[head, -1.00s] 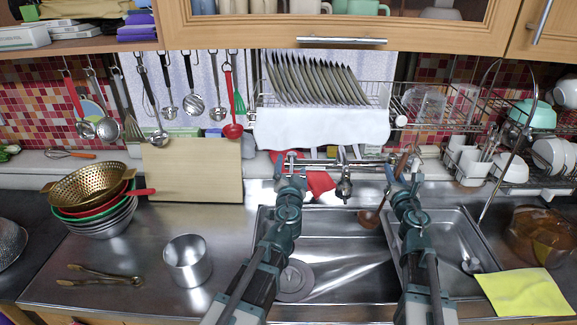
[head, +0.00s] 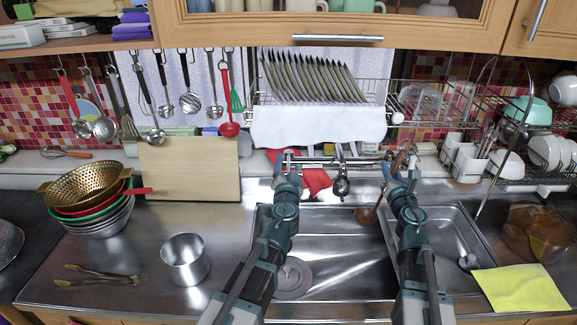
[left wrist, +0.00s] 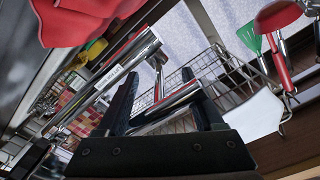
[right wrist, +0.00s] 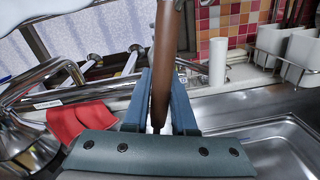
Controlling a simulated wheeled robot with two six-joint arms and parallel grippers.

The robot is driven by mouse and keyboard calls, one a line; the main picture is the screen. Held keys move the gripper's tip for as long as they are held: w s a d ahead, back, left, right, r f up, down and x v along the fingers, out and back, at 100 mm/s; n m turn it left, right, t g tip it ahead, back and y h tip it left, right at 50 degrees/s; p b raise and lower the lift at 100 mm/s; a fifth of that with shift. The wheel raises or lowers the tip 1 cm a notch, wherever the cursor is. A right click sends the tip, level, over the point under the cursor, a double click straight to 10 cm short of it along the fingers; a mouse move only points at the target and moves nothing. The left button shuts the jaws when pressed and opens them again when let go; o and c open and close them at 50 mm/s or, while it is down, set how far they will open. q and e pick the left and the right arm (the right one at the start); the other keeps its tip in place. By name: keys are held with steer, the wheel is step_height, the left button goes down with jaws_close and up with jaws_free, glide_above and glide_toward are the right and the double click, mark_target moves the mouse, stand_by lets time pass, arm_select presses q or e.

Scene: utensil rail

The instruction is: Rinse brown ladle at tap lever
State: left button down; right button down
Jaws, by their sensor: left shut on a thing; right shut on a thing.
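The brown ladle (head: 368,214) hangs from my right gripper (head: 400,165), its bowl low over the sink near the tap. In the right wrist view its brown handle (right wrist: 166,60) stands between the shut jaws (right wrist: 160,105). My left gripper (head: 289,160) is at the left end of the tap fitting. In the left wrist view its jaws (left wrist: 165,105) are shut around a chrome lever (left wrist: 172,100). The tap spout (head: 341,186) hangs over the sink between both grippers. I cannot tell whether water runs.
The steel sink (head: 330,240) lies below both arms. A cutting board (head: 190,168), stacked colanders and bowls (head: 100,208) and a steel pot (head: 185,259) stand left. A yellow cloth (head: 520,289) lies at the right front.

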arm_select(q)
steer(key=shift+f, duration=0.25)
steer(key=shift+c, duration=0.9)
jaws_free()
steer(key=shift+r, duration=0.1)
steer(key=shift+s, duration=0.15)
